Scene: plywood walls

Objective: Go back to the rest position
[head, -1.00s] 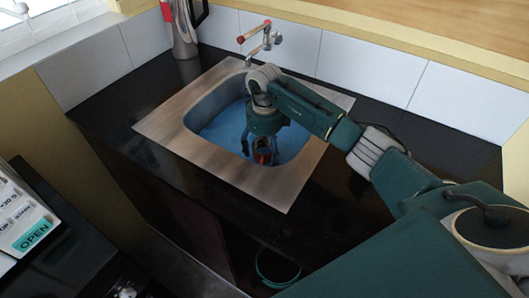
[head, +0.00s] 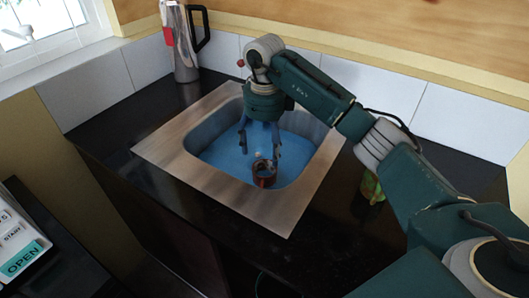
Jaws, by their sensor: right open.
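My right gripper (head: 260,146) hangs above the sink, pointing down, with its fingers apart and nothing between them. A small reddish-brown cup-like object (head: 264,174) stands in the sink below the fingers, apart from them as far as I can see. The sink (head: 168,162) has a metal rim and a blue basin. My right arm comes in from the right and crosses over the sink's right side. My left gripper is not in view.
A steel flask (head: 180,45) with a dark handle stands at the back left of the black counter (head: 100,127). A green and yellow object (head: 371,187) is partly hidden by my right arm. A panel marked OPEN (head: 24,259) is at lower left. Tiled walls close the back.

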